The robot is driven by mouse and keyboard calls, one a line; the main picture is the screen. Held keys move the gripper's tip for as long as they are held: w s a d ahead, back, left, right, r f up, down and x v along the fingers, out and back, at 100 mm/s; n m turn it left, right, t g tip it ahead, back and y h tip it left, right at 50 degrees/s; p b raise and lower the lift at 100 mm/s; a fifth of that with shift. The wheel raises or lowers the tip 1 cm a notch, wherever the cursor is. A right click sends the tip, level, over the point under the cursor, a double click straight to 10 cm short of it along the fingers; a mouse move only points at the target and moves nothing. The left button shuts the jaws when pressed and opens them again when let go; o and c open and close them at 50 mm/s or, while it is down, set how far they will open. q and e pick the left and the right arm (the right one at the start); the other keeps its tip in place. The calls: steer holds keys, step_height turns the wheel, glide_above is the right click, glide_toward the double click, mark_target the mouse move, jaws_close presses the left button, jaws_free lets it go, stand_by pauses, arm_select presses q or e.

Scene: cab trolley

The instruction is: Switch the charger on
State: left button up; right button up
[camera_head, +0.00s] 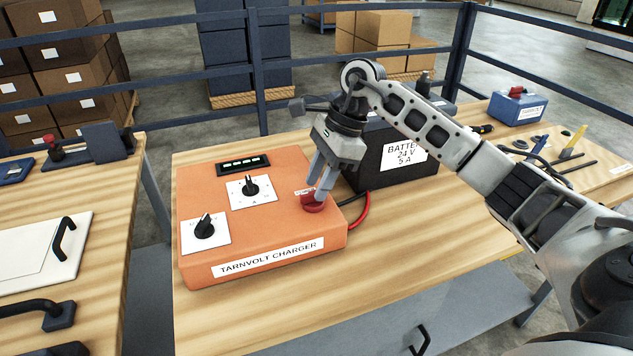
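The orange charger (230,258) sits on the wooden table, labelled "TARNVOLT CHARGER". It has two black knobs on white plates, one at the front left (204,226) and one nearer the middle (251,186). A dark display (243,165) with green lit segments is at its back edge. A red round button or switch (313,207) is at its right side. My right gripper (319,195) points down with its fingertips at the red switch; contact and finger gap are hard to make out. My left gripper is not in view.
A black battery box (376,170) labelled "BATTERY 24 V 5 A" stands right behind the gripper, with a red cable (363,212) beside the charger. A blue box (517,108) and tools lie at the far right. A second table (110,190) stands left across a gap. The table front is clear.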

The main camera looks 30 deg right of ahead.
steer(key=shift+x, duration=0.8)
jaws_close()
